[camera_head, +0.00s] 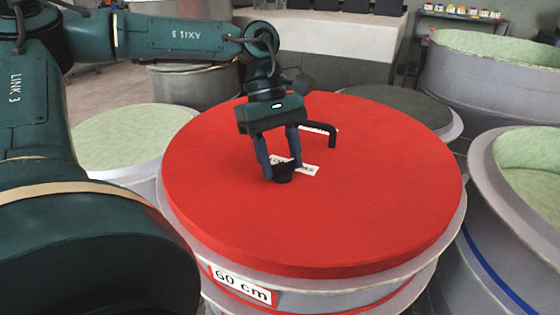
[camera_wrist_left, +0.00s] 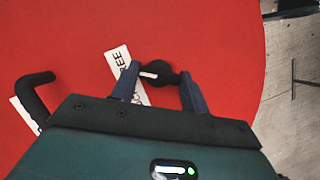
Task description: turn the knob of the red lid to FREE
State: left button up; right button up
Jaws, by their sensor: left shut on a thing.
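The round red lid (camera_head: 370,210) lies flat on a grey mould marked 60 cm. Its black knob (camera_head: 283,176) stands on the lid, between the fingers of my left gripper (camera_head: 282,172). In the left wrist view the gripper (camera_wrist_left: 159,72) is shut on the knob (camera_wrist_left: 162,78), one finger on each side. A white mark on the knob points left, towards a white label (camera_wrist_left: 121,60) reading FREE at its upper end. The label's lower word is partly hidden by a finger; whether the mark lines up with FREE I cannot tell. My right gripper is out of view.
A black bent handle (camera_head: 322,128) rises from the lid behind the knob, with another white label beside it. Other round moulds (camera_head: 135,138) stand close around, including a large one at the right (camera_head: 484,190). The front of the lid is clear.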

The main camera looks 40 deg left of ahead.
pick_arm(q)
jog(key=shift+m, duration=0.7)
jog(key=shift+w+g, duration=0.1)
jog(key=shift+g, duration=0.2)
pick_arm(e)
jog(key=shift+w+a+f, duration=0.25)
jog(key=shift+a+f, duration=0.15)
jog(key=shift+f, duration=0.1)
pick_arm(q)
jog(key=shift+m, duration=0.3)
jog(key=o, duration=1)
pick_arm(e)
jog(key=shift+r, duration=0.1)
